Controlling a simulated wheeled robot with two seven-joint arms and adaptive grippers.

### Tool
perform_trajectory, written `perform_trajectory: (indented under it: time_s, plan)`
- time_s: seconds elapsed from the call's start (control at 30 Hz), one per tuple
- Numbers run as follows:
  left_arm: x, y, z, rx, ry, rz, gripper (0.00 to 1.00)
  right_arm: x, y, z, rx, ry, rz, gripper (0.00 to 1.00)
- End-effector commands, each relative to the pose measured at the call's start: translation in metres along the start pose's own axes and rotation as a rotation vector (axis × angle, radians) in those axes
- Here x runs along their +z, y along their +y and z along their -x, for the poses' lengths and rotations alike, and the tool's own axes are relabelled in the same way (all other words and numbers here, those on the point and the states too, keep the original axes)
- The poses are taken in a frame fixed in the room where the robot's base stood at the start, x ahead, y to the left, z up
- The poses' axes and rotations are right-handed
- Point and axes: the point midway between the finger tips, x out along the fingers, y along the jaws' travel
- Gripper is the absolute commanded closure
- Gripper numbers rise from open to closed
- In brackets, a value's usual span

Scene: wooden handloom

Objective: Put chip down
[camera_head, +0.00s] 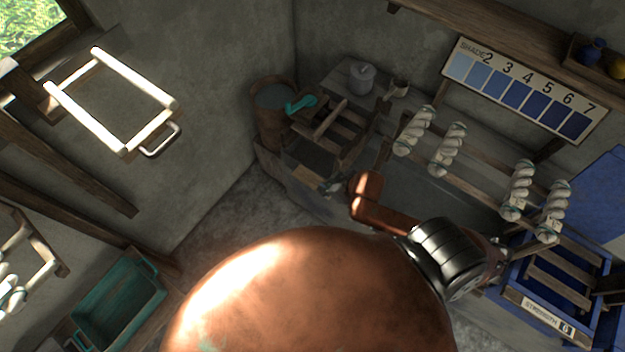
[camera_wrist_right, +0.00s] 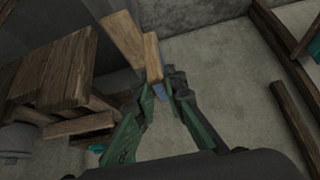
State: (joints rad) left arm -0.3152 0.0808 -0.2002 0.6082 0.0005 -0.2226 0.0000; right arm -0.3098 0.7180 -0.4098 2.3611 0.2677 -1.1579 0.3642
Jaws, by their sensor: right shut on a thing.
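My right gripper (camera_wrist_right: 163,92) has its green fingers close together in the right wrist view. A small blue piece, which I take to be the chip (camera_wrist_right: 159,91), shows between the fingertips, and the gripper is shut on it. A pale wooden bar lies just beyond it; I cannot tell whether they touch. In the head view my right gripper (camera_head: 331,186) is small and dim in front of the wooden rack by the back bench, and the chip cannot be made out there. My left gripper is not in view.
The wooden rack (camera_head: 338,130) stands close to the gripper, beside a bucket (camera_head: 272,98). A numbered shade board (camera_head: 524,88) hangs behind several white yarn skeins. A blue vat (camera_head: 545,312) is at right and a teal tray (camera_head: 118,297) at lower left.

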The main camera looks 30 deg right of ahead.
Motion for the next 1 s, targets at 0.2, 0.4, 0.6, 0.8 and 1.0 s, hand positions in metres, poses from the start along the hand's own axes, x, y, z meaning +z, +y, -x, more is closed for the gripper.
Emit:
perform_trajectory:
  time_s: [0.2,0.4,0.6,0.8,1.0]
  plan:
    - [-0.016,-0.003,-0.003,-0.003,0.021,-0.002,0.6,0.015,0.022,0.0,-0.042,-0.002,0.041,1.0]
    - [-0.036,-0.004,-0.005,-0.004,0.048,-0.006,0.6,0.005,0.032,-0.017,-0.051,0.003,0.044,1.0]
    - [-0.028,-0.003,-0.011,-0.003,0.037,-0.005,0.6,-0.021,0.048,-0.058,-0.05,0.004,0.044,1.0]
    - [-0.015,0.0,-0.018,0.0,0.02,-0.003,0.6,-0.035,0.061,-0.104,-0.052,0.0,0.042,1.0]
    - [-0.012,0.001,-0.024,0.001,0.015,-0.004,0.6,-0.038,0.068,-0.14,-0.052,0.0,0.043,1.0]
